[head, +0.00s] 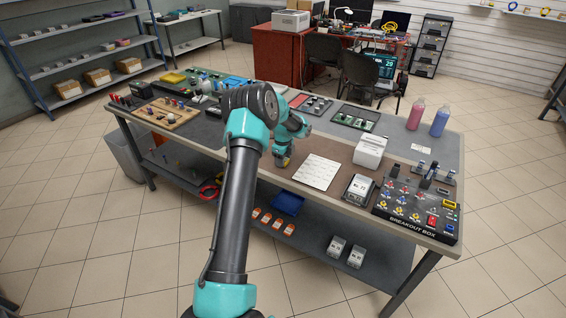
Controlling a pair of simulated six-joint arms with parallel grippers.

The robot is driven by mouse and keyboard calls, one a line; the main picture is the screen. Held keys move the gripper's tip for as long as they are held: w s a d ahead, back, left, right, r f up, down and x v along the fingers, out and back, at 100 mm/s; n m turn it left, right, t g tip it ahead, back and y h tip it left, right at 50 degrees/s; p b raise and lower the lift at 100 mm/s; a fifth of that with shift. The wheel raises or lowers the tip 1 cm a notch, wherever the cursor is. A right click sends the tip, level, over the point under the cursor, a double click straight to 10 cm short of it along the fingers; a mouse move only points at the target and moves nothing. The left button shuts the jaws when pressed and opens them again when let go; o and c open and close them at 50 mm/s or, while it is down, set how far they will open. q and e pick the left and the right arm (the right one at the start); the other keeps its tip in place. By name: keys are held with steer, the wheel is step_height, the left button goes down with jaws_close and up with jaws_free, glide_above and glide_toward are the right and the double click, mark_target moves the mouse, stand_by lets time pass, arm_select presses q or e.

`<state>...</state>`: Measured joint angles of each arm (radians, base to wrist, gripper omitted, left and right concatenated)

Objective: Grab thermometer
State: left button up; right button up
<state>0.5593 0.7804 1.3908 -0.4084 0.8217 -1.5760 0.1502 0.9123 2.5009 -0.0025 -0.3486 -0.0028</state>
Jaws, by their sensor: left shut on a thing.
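My left gripper (283,157) is above the brown mat in the middle of the workbench, at the end of my teal and dark grey arm. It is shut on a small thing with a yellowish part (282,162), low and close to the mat. That thing is mostly hidden by the gripper and too small to name surely. I cannot pick out a thermometer for certain elsewhere on the bench. My right gripper is not in view.
Pink (416,114) and blue (440,121) bottles stand at the back right. A wooden board (165,112) and several small items crowd the left.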

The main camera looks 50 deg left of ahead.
arm_select(q)
steer(key=c, duration=0.3)
steer(key=shift+r, duration=0.15)
steer(key=shift+r, duration=1.55)
steer(key=shift+s+d+r, duration=0.1)
steer(key=shift+s+d, duration=0.1)
steer(key=s+d, duration=0.3)
steer(key=d, duration=0.1)
steer(key=s+d+r, duration=0.1)
steer(key=s+d, duration=0.6)
steer(key=shift+d+r, duration=0.2)
steer(key=shift+d, duration=0.1)
